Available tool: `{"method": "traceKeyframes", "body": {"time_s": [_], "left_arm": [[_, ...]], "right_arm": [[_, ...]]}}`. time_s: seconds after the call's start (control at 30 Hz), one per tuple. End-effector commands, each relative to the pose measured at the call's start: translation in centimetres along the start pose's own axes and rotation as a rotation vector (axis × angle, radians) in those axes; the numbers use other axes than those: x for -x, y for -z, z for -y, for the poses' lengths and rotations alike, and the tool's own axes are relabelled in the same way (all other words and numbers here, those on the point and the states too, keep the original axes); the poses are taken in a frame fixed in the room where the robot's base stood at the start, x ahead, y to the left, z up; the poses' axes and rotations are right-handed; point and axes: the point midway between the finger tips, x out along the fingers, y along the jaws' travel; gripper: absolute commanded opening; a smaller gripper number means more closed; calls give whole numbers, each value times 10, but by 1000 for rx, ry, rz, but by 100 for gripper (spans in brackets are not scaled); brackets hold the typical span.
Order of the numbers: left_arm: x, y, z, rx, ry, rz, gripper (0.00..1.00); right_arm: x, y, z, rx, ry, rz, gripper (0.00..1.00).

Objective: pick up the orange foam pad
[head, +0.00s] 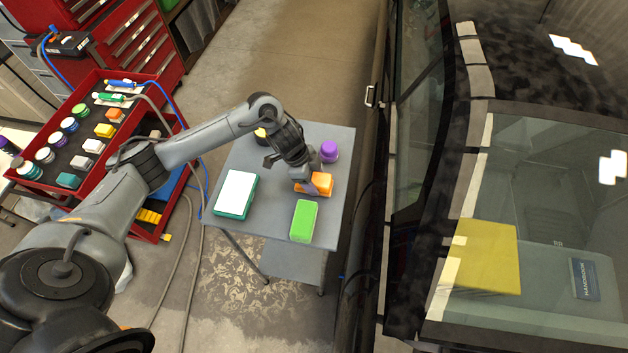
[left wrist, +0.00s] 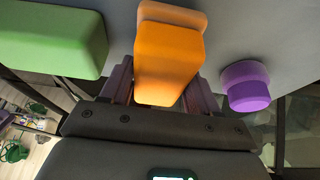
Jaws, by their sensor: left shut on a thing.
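The orange foam pad (head: 322,182) is at the right side of the small grey table (head: 262,160) in the head view. My left gripper (head: 308,184) is shut on the pad, with its fingers at the pad's sides. In the left wrist view the orange pad (left wrist: 168,60) sits between the two fingers (left wrist: 160,88). I cannot tell whether the pad touches the table or is slightly above it. My right gripper is not in view.
A purple round piece (head: 329,151), a green block (head: 303,220) and a white-topped teal block (head: 236,194) stand around it on the table. A red tool cart (head: 105,185) is at left. A dark car (head: 412,150) stands close at right.

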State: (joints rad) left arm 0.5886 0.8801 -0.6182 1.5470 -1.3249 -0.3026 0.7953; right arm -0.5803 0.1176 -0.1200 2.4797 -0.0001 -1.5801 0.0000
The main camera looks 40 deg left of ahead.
Motion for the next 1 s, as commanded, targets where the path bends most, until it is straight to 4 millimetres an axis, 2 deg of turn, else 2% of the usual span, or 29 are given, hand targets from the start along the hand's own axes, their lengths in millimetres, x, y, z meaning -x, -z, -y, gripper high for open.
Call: {"method": "traceKeyframes", "body": {"time_s": [0.23,0.4,0.6,0.8,1.0], "left_arm": [[35,19,1,-5,6,-5,30],[42,63,-2,-6,5,-5,30],[48,104,-6,-4,4,-4,30],[51,133,-9,-2,3,-3,30],[53,146,-11,0,2,-2,30]], "right_arm": [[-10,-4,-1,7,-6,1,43],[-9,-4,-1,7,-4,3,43],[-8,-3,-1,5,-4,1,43],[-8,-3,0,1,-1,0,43],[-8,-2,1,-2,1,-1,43]]}}
